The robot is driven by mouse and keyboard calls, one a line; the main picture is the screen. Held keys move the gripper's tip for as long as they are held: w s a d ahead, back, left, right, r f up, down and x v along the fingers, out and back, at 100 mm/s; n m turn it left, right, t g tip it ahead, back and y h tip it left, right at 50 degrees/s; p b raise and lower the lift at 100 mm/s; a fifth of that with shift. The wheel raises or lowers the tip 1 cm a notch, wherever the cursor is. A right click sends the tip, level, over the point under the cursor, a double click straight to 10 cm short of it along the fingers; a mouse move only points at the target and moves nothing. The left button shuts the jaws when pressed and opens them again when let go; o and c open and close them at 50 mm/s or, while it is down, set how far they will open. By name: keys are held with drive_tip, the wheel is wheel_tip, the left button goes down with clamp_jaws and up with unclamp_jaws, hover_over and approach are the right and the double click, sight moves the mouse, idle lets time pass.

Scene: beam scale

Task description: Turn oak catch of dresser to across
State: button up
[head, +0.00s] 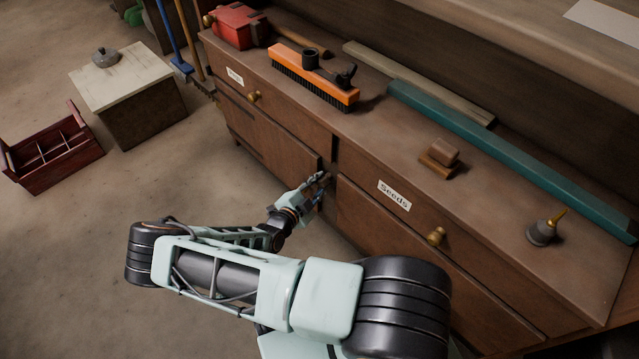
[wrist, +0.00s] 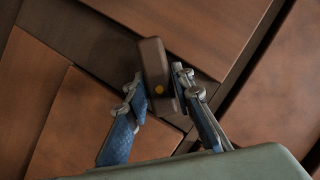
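The oak catch (wrist: 154,68) is a small brown bar with a brass pin, set on the dresser's front. In the wrist view it stands nearly upright in the picture, tilted a little. My gripper (wrist: 160,82) has its two fingers apart, one on each side of the catch. A thin gap seems to show at the right finger; whether the left finger touches is unclear. In the head view my gripper (head: 322,182) is at the front of the dresser (head: 275,135), by the dark upright between its doors. The catch is mostly hidden by the fingers there.
On the dresser top are an orange brush (head: 315,78), a red box (head: 237,25), a wooden block (head: 440,158), a teal beam (head: 510,145) and an oil can (head: 543,232). A crate (head: 130,95) and red tray (head: 50,150) stand left. The floor before the dresser's left part is clear.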

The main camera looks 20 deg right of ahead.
clamp_jaws()
drive_tip(key=shift+m, duration=0.3)
drive_tip(key=m+t, duration=0.1)
drive_tip(key=m, duration=0.1)
drive_tip(key=shift+m+t, duration=0.4)
drive_tip(key=shift+m+t+h+b, duration=0.6)
drive_tip(key=shift+m+t+b, duration=0.25)
drive_tip(key=shift+m, duration=1.05)
drive_tip(key=shift+r, duration=0.1)
drive_tip(key=shift+o, duration=1.4)
unclamp_jaws()
